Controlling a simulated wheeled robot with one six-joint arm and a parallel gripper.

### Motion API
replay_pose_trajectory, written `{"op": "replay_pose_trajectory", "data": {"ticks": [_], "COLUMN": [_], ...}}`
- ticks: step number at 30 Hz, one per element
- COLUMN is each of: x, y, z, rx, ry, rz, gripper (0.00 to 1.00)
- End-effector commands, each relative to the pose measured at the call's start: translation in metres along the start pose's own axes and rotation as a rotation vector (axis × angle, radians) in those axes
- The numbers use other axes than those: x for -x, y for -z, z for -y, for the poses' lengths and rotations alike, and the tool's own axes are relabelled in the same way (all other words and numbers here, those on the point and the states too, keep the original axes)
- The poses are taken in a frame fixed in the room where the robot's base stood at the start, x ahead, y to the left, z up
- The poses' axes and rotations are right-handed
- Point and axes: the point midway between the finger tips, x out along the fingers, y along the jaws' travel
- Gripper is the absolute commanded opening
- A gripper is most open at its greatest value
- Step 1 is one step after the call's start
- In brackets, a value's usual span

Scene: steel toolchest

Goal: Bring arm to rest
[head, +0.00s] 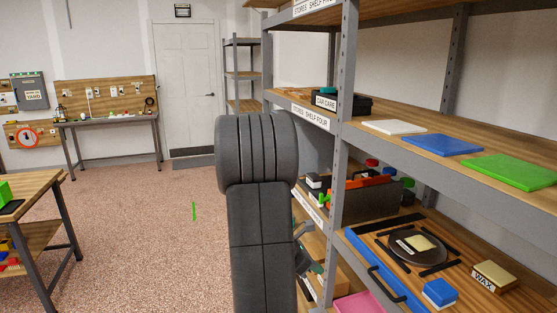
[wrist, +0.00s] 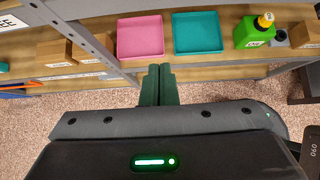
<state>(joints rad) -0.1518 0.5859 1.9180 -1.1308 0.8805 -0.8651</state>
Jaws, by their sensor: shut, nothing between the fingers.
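My arm rises in the middle of the head view and hides part of the shelf unit behind it. My gripper (wrist: 158,85) shows in the wrist view as two dark green fingers side by side, touching, with nothing between them. It points at the low shelf, in front of a pink tray (wrist: 141,38) and a teal tray (wrist: 198,34). In the head view a small part of the gripper end shows beside the arm, near the shelf post; its fingers are not clear there.
A steel shelf unit (head: 343,140) stands close on the right, holding a blue-edged tray (head: 372,268), a wax box (head: 494,276) and flat coloured boards. A green bottle (wrist: 254,33) stands on the low shelf. A wooden table (head: 30,185) is at left.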

Motion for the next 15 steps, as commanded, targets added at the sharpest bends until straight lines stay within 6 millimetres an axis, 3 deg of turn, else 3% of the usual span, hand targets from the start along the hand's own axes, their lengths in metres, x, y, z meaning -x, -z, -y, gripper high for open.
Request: {"op": "replay_pose_trajectory", "data": {"ticks": [15], "x": [0.059], "y": [0.057], "z": [-0.001], "rx": [0.004], "ry": [-0.002], "rz": [0.0], "gripper": [0.0]}}
